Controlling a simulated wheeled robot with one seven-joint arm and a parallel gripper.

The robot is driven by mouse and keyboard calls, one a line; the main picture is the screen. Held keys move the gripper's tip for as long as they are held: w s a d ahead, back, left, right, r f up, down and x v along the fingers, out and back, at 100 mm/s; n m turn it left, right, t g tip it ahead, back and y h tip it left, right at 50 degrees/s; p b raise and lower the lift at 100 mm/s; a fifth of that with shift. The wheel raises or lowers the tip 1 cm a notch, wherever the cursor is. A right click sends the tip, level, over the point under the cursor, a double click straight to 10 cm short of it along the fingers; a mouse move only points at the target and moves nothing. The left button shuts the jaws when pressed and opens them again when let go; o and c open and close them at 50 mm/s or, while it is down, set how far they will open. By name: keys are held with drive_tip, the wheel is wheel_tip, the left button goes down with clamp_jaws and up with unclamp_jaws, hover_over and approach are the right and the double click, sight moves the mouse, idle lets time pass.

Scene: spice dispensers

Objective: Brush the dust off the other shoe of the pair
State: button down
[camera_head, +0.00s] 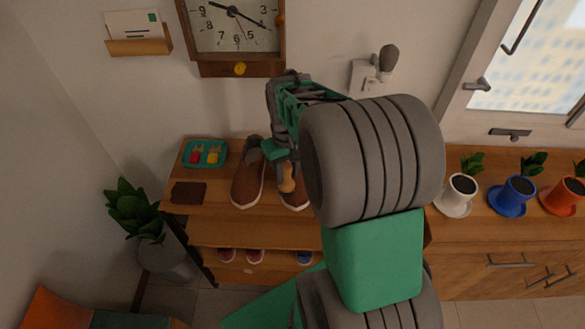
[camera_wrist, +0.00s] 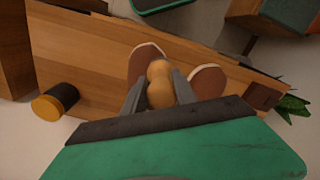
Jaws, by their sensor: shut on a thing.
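A pair of brown shoes with pale soles stands on the wooden rack top (camera_head: 215,203). The left shoe (camera_head: 247,180) shows clearly in the head view; it is at the right in the wrist view (camera_wrist: 208,82). The right shoe (camera_head: 297,202) is partly hidden by my gripper (camera_head: 284,158); it also shows in the wrist view (camera_wrist: 143,57). My gripper is shut on a rounded, tan wooden brush handle (camera_wrist: 160,90), held over the right shoe. The bristles are hidden, so contact with the shoe cannot be told. Dust cannot be made out on either shoe.
A teal tray (camera_head: 205,153) and a dark brown flat item (camera_head: 188,192) lie left of the shoes. A black jar with a yellow end (camera_wrist: 56,100) stands at the rack's other side. A clock (camera_head: 236,28) hangs above. Potted plants (camera_head: 460,192) stand at right.

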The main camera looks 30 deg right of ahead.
drive_tip(key=shift+w+a+f, duration=0.15)
drive_tip(key=shift+w+a, duration=0.05)
drive_tip(key=shift+a, duration=0.2)
drive_tip(key=shift+w+a+r+p, duration=0.15)
drive_tip(key=shift+r+p, duration=0.1)
drive_tip(key=shift+p, duration=0.2)
wheel_tip(320, 180, up, 3)
drive_tip(key=shift+r+p, duration=0.2)
drive_tip(key=shift+p, duration=0.35)
drive_tip(key=shift+r+p, duration=1.7)
drive_tip(key=shift+r, duration=0.7)
